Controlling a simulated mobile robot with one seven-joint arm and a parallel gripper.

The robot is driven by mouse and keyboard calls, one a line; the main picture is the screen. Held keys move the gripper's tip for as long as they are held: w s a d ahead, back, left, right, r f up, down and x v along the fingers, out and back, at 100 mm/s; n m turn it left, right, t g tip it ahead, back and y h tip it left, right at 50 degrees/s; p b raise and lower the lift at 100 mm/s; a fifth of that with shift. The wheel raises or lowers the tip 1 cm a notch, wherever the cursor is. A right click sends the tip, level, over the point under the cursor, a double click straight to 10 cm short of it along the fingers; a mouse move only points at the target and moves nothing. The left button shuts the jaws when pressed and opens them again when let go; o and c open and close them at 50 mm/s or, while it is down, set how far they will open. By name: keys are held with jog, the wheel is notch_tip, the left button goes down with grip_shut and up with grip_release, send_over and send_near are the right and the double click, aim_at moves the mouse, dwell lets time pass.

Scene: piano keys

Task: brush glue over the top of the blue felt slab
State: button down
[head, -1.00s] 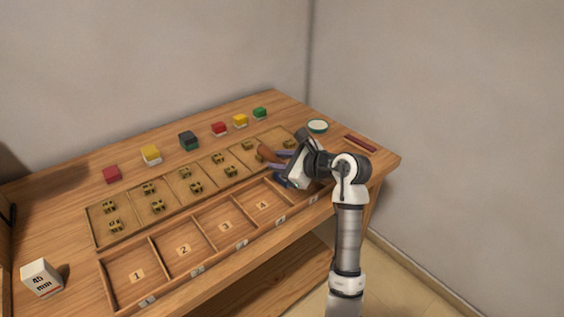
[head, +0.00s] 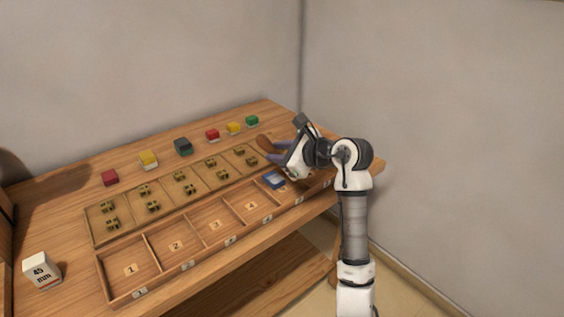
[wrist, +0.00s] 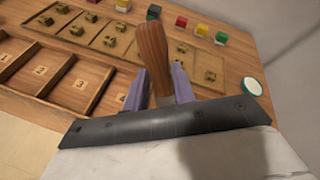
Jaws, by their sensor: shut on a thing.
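My gripper (head: 281,152) is above the right part of the workbench, with its purple fingers shut on a brush with a brown wooden handle (head: 264,143). In the wrist view the handle (wrist: 153,55) rises between the two fingers (wrist: 160,90); the bristles are hidden. The blue felt slab (head: 274,180) lies near the right end of the numbered tray, below my gripper, with a pale edge around it; my gripper is apart from it. I cannot see glue on it. A white round dish with a green rim (wrist: 250,86) stands at the right in the wrist view; my arm hides it in the head view.
A numbered wooden tray (head: 147,241) runs along the bench front. Behind it is a sectioned tray (head: 130,201) holding small brass-coloured pieces. Coloured blocks, including a red one (head: 110,177), line the back. A white block marked 45 mm (head: 42,269) stands front left.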

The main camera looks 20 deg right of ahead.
jog(key=shift+r+p, duration=0.7)
jog(key=shift+r, duration=1.15)
jog(key=shift+a, duration=0.15)
